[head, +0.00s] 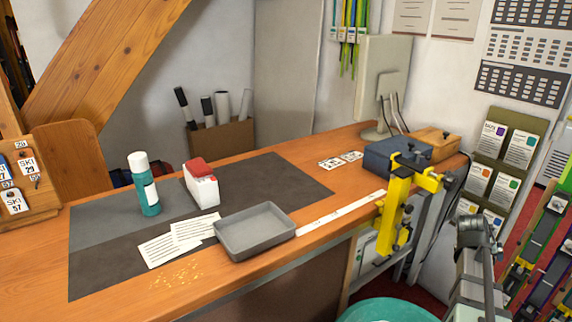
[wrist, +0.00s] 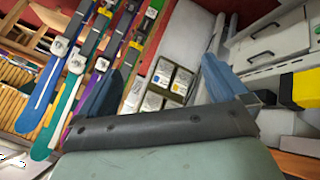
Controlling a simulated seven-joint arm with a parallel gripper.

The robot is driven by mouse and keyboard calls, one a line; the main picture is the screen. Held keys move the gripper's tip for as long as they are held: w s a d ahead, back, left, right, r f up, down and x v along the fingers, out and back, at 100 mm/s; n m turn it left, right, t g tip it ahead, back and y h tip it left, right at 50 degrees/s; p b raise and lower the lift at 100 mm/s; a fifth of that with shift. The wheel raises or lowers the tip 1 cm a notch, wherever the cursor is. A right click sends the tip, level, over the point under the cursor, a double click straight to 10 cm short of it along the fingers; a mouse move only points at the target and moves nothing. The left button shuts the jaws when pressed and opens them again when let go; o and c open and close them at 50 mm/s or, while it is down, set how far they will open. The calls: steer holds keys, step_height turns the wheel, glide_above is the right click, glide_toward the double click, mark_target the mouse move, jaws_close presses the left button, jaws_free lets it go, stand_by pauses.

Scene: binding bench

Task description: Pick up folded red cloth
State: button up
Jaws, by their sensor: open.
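A small red piece (head: 197,165), which looks like the folded red cloth, sits on top of a white box-shaped container (head: 203,189) on the bench mat. Its folds are too small to make out. My gripper (wrist: 166,56) shows in the wrist view with its two blue-grey fingers spread wide and nothing between them. It points towards the skis and the card rack, away from the bench top. The red piece does not show in the wrist view. In the head view my fingers cannot be made out, and my grey arm is at the lower right, well away from the red piece.
A teal bottle (head: 147,189) stands left of the white container. Paper slips (head: 161,250) and a grey tray (head: 257,252) lie in front. A yellow clamp (head: 397,205) and a blue box (head: 383,159) are at the bench's right end. The mat's back right (head: 275,178) is clear.

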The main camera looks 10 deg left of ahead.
steer(key=w+d+r+n+h, duration=0.1)
steer(key=w+d+r, duration=0.1)
steer(key=w+r, duration=0.8)
steer(key=w+d+r+n, duration=0.15)
steer(key=w+r, duration=0.45)
steer(key=r, duration=0.8)
steer(key=w+a+r+t, duration=0.1)
steer(key=w+a+r, duration=0.25)
steer(key=r, duration=0.25)
steer(key=w+a+r, duration=0.3)
steer(key=a+r, duration=0.1)
steer(key=r, duration=0.3)
steer(key=w+a+f+n+y, duration=0.1)
steer(key=w+a+y, duration=0.1)
steer(key=a, duration=0.8)
steer(key=w+a+f+n+y, duration=0.1)
steer(key=w+a+n, duration=0.1)
steer(key=a, duration=0.8)
steer(key=n+g+y, duration=0.2)
steer(key=n+y, duration=0.4)
steer(key=y, duration=0.1)
glide_toward(196, 163)
steer(key=x, duration=0.3)
steer(key=shift+w+f+m, duration=0.15)
steer(key=shift+w+m, duration=0.05)
steer(key=shift+m, duration=0.05)
steer(key=shift+x, duration=2.6)
